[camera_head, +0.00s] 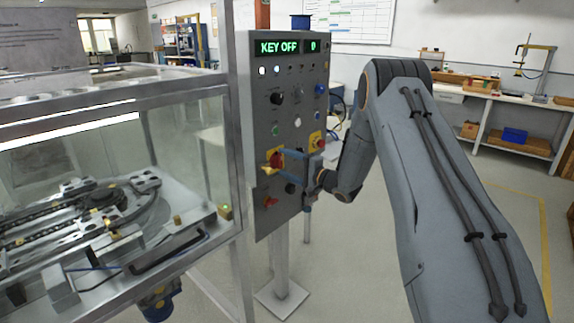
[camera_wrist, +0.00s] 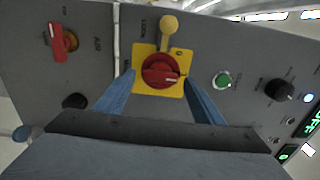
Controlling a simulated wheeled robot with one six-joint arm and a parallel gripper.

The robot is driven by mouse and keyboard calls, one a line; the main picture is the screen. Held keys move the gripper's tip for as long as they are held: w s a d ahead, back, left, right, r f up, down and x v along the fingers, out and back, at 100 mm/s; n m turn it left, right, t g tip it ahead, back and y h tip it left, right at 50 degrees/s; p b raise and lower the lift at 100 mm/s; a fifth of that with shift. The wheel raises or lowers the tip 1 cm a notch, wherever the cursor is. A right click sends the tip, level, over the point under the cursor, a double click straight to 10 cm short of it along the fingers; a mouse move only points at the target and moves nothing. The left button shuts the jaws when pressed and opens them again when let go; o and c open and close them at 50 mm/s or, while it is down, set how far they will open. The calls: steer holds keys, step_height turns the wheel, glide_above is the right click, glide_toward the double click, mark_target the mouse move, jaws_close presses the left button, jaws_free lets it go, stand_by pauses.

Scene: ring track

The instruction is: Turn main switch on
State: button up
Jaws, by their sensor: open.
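The main switch (camera_head: 275,160) is a red rotary knob on a yellow plate, low on the front of the grey control panel (camera_head: 258,125). In the wrist view the red knob (camera_wrist: 160,71) is in the upper middle, with a small mark on its right side. My gripper (camera_head: 287,165) is open in front of it. In the wrist view my gripper's two blue fingers (camera_wrist: 158,84) stand on either side of the yellow plate. I cannot tell whether they touch it. A yellow round-ended piece (camera_wrist: 170,25) sits beside the plate, near a LOCK label.
The panel display (camera_head: 285,47) reads KEY OFF and 0. A red lever (camera_wrist: 62,42), a green button (camera_wrist: 222,80) and a black knob (camera_wrist: 279,90) surround the switch. A glass-walled machine (camera_head: 110,180) stands left of the panel. Floor is open at the right.

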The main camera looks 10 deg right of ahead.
steer(key=b+v, duration=0.1)
steer(key=v, duration=0.7)
steer(key=shift+b, duration=0.4)
steer(key=shift+w, duration=0.15)
steer(key=s+a+f+n+g+h, duration=0.1)
steer(key=s+n+g+h, duration=0.4)
steer(key=s, duration=1.6)
steer(key=s+a+f+n+g+h, duration=0.2)
steer(key=s+g, duration=0.6)
steer(key=s, duration=1.3)
steer(key=a+n+h, duration=0.2)
steer(key=n+h, duration=0.1)
steer(key=n, duration=0.1)
steer(key=shift+s+a+g+h, duration=0.15)
steer(key=shift+s+g+h, duration=0.15)
steer(key=shift+g, duration=0.1)
steer(key=shift+w+f, duration=0.1)
steer(key=shift+f, duration=0.05)
